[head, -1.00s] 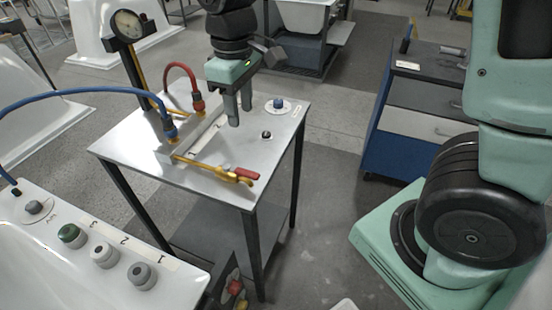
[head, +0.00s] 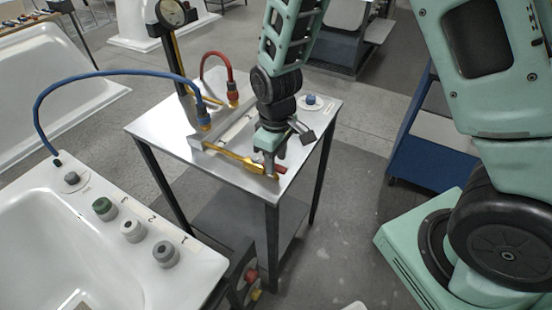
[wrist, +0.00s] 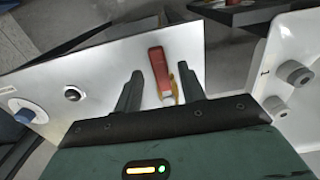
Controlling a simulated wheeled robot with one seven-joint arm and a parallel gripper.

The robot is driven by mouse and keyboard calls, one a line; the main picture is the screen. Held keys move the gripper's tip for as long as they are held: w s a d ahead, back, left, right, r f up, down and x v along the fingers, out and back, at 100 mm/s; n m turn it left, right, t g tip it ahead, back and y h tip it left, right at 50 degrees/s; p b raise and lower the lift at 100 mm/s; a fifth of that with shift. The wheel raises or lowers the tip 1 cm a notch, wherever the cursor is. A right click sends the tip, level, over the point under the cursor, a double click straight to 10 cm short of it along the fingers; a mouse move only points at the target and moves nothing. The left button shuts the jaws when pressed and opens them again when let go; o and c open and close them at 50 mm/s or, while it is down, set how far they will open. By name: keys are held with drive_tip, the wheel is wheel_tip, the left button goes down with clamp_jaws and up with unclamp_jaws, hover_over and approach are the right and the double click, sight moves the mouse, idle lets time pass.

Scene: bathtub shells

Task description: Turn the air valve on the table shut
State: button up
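The air valve is a yellow brass fitting (head: 240,158) at the end of a pipe on the metal table's front part, with a red lever handle (head: 281,169). My gripper (head: 270,168) points down over the valve end and partly hides it in the head view. In the wrist view the red handle (wrist: 158,65) lies between the two spread fingers of my gripper (wrist: 160,74), with a gap on both sides. A bit of yellow valve (wrist: 174,88) shows beside the right finger. The gripper is open and holds nothing.
The table (head: 165,128) carries a blue hose (head: 110,73), a red hose (head: 217,55) and a round blue knob (head: 311,100). A gauge (head: 172,14) stands behind. A white tub with several knobs (head: 133,230) is at front left. A blue cabinet (head: 430,150) stands right.

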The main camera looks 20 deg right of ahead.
drive_tip(key=shift+f, duration=0.55)
clamp_jaws()
